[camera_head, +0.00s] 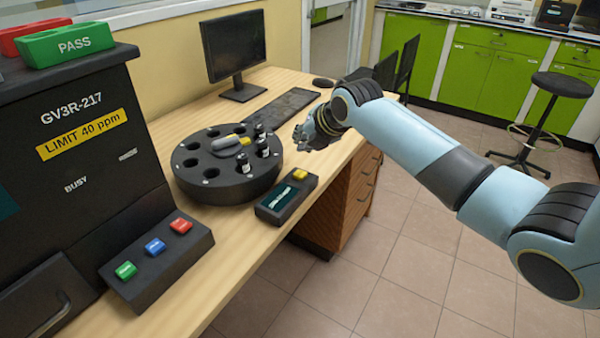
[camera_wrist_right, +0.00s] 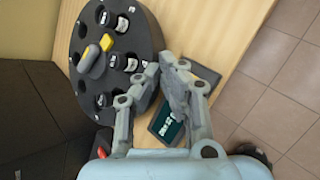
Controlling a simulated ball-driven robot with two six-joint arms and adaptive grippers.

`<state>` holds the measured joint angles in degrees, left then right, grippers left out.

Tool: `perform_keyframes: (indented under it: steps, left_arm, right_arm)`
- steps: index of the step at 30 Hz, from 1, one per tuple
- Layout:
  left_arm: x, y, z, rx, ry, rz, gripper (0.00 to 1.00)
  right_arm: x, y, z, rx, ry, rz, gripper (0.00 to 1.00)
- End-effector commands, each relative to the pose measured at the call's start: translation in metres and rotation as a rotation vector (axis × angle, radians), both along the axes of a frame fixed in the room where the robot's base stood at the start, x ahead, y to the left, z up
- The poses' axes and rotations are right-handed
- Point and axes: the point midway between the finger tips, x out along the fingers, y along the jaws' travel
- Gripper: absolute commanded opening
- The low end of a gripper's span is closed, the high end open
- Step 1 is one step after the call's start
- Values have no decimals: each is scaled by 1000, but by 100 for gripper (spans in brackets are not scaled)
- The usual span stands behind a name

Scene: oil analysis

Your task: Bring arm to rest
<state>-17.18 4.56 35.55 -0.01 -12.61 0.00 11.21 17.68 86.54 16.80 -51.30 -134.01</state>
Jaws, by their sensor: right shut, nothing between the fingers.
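My right arm reaches in from the right of the head view. Its gripper (camera_head: 304,136) is over the desk, to the right of the round black carousel (camera_head: 230,190). In the right wrist view the two grey fingers (camera_wrist_right: 162,68) come close together at their tips, with nothing between them. Several small dark vials with white labels stand in the carousel holes, and other holes are empty. The carousel (camera_wrist_right: 152,35) also shows in the right wrist view, beyond the fingers. My left gripper is in neither view.
A small device with a dark screen and yellow button (camera_head: 299,174) lies by the desk's front edge. The black analyser (camera_head: 75,160) and a box with green, blue and red buttons (camera_head: 160,265) stand left. A monitor (camera_head: 234,45) and keyboard (camera_head: 283,104) are behind. Open floor lies right.

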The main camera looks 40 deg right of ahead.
Motion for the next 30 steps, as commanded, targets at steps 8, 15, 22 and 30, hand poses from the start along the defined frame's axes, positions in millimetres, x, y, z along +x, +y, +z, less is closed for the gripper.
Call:
perform_keyframes:
  steps: [8,15,22,30]
  left_arm:
    - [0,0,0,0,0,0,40]
    - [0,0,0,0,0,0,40]
    - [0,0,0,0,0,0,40]
    - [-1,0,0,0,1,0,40]
  right_arm:
    - [0,0,0,0,0,0,0]
    - [-41,22,-14,170,60,-160,0]
    - [-159,67,-28,601,199,-720,0]
    - [-260,87,-12,915,238,-1315,0]
